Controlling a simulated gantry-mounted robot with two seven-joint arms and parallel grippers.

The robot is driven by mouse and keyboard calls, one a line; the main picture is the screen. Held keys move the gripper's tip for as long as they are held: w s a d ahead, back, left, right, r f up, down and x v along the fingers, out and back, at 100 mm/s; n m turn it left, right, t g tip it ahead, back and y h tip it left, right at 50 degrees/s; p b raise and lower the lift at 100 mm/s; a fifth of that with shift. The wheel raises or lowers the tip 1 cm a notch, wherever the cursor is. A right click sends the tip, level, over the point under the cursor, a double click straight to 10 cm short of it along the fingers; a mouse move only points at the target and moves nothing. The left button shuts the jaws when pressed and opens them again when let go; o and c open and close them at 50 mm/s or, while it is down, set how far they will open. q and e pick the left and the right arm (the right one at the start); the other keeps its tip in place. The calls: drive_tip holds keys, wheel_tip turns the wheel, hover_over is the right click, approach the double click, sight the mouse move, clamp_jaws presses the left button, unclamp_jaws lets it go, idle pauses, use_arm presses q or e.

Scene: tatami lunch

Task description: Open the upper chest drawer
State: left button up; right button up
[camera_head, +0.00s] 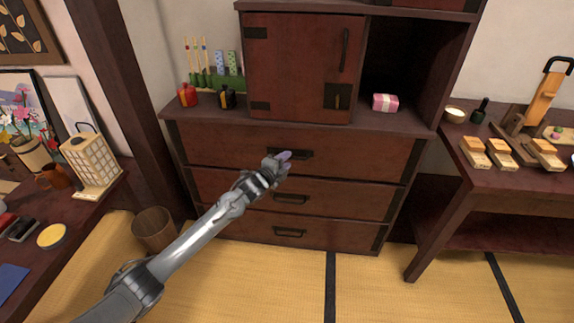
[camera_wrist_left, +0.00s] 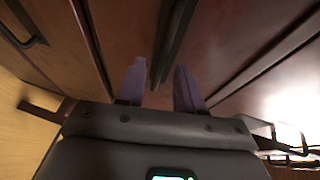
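The wooden chest has three stacked drawers. The upper drawer (camera_head: 350,150) looks closed, its front flush with the chest. Its dark handle (camera_head: 303,155) is partly hidden by my left gripper (camera_head: 284,156), which is right in front of it. In the left wrist view, the two purple fingertips of the left gripper (camera_wrist_left: 160,88) are apart, and a dark handle bar (camera_wrist_left: 175,40) runs ahead of and between them. Whether they touch it I cannot tell. My right gripper is in neither view.
Below are the middle drawer handle (camera_head: 290,198) and lower drawer handle (camera_head: 289,233). A basket (camera_head: 153,229) stands left; a table (camera_head: 500,182) stands right. Tatami floor in front is clear.

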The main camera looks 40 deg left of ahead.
use_arm(q)
drive_tip(key=shift+w+f, duration=0.2)
drive_tip(key=shift+w, duration=0.45)
drive_tip(key=shift+c, duration=0.3)
drive_tip(key=shift+a, duration=0.1)
clamp_jaws()
idle(0.8)
